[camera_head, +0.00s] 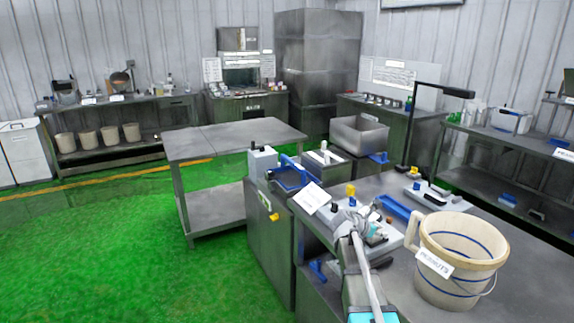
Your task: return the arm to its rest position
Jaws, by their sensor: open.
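My arm (362,275) reaches up from the bottom edge, right of centre, over the near steel bench. My gripper (368,228) is at its far end, low over the grey device on the bench. The gripper is small and blends with the grey parts behind it. It is open, and I see nothing held in it. A beige bucket (458,262) labelled peanuts stands upright to the right of the arm, apart from it.
The near bench (530,285) carries blue-handled devices, a white card (310,197) and a black lamp post (415,130). A steel table (235,137) with a clear top stands behind left. Open green floor (110,250) lies at the left.

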